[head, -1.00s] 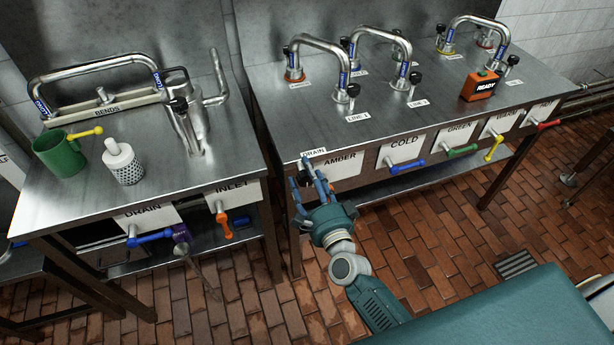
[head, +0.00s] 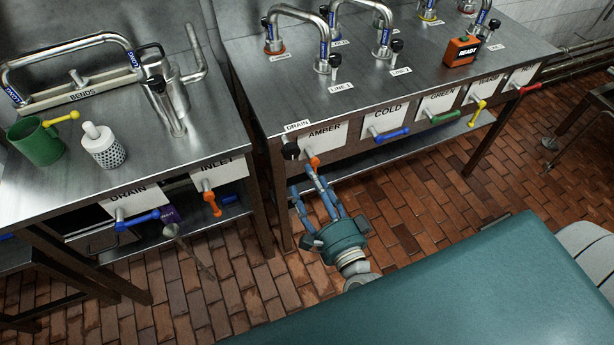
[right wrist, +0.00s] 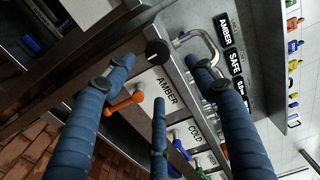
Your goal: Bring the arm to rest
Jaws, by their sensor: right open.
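My right gripper (head: 308,183) has its blue fingers spread and empty, just below and in front of the AMBER panel (head: 325,133). The orange AMBER handle (head: 314,161) shows just past the fingertips; I cannot tell from the head view whether they touch. In the right wrist view, the open fingers (right wrist: 160,75) frame the AMBER panel (right wrist: 165,88). The orange handle (right wrist: 125,103) shows between two fingers there, with nothing gripped. A black knob (head: 290,151) sits left of the AMBER panel. My left gripper is not in view.
The steel bench (head: 290,103) carries curved pipes and an orange READY box (head: 461,51). Blue, green, yellow and red handles line its front. A left bench (head: 178,150) holds a green mug (head: 35,142) and a white perforated cylinder (head: 103,147).

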